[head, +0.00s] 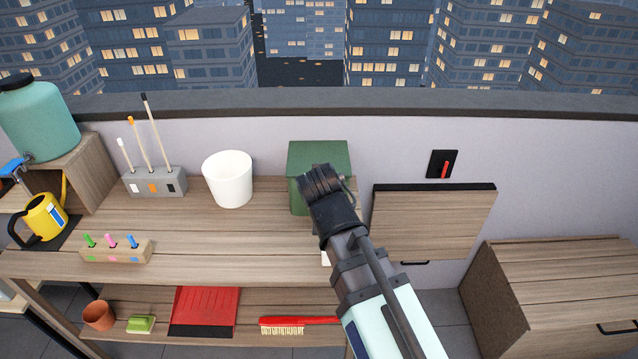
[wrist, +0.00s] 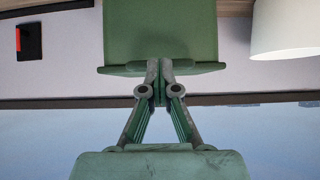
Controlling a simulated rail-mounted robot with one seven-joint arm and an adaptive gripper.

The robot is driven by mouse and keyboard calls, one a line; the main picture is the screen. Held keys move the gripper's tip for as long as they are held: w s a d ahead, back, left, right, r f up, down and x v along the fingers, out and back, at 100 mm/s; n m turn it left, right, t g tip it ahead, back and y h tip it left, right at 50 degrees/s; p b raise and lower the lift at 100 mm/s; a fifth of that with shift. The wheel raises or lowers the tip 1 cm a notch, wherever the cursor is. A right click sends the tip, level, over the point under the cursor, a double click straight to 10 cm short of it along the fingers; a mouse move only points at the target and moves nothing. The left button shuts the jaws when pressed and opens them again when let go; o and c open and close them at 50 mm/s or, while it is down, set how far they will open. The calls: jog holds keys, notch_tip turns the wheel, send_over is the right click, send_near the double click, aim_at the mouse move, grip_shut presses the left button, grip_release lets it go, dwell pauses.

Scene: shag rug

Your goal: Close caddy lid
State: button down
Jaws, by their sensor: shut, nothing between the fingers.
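The green caddy (head: 305,160) stands at the back of the wooden bench against the wall, partly hidden behind my arm. Its top looks like a flat green panel in the head view. The wrist view is upside down and shows the caddy's green face (wrist: 160,30) with a thin overhanging lid edge (wrist: 120,70). I cannot tell whether the lid sits fully down. My gripper (wrist: 160,66) is shut and empty, its fingertips overlapping the middle of that edge; contact is unclear. In the head view my wrist covers the caddy's right front and the fingers are hidden.
A white bin (head: 228,180) stands left of the caddy, and a grey holder with sticks (head: 155,183) is farther left. A wooden panel (head: 430,222) is to the right, below a red-levered wall switch (head: 443,164). A peg block (head: 115,250) is near the bench's front.

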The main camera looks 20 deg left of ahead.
jog(key=s+d+r+b, duration=0.2)
jog(key=s+b, duration=0.5)
jog(key=s, duration=0.1)
jog(key=shift+s+d+b, duration=0.3)
jog(key=shift+s+d, duration=0.05)
jog(key=shift+r, duration=0.1)
